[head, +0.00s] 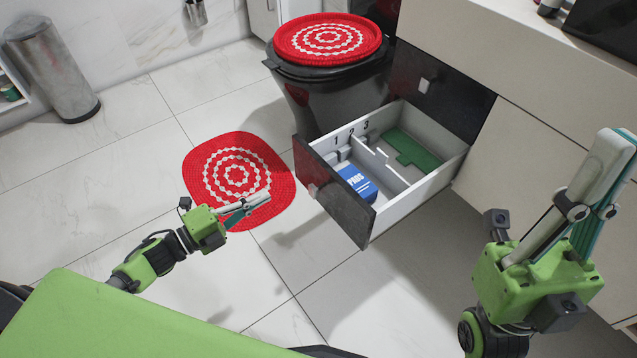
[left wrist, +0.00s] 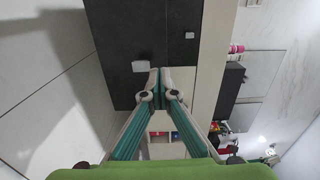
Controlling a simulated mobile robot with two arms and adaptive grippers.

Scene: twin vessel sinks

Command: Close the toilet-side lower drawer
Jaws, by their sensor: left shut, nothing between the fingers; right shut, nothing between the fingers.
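The lower drawer (head: 334,193) under the counter stands pulled out beside the toilet in the head view. Its dark front faces left and carries a small pale handle (head: 313,190). Inside are white dividers marked 1, 2, 3, a blue box (head: 356,184) and a green piece (head: 412,150). My left gripper (head: 264,199) is shut and empty, left of the drawer front and apart from it. In the left wrist view its fingertips (left wrist: 160,72) point towards a dark panel with a pale handle (left wrist: 140,66). My right gripper (head: 622,140) is shut and empty, raised at the right.
The black toilet (head: 335,100) with a red patterned cover (head: 328,38) stands directly behind the drawer. A red round mat (head: 235,160) lies on the tiles. A metal bin (head: 55,70) stands at far left. The floor in front is clear.

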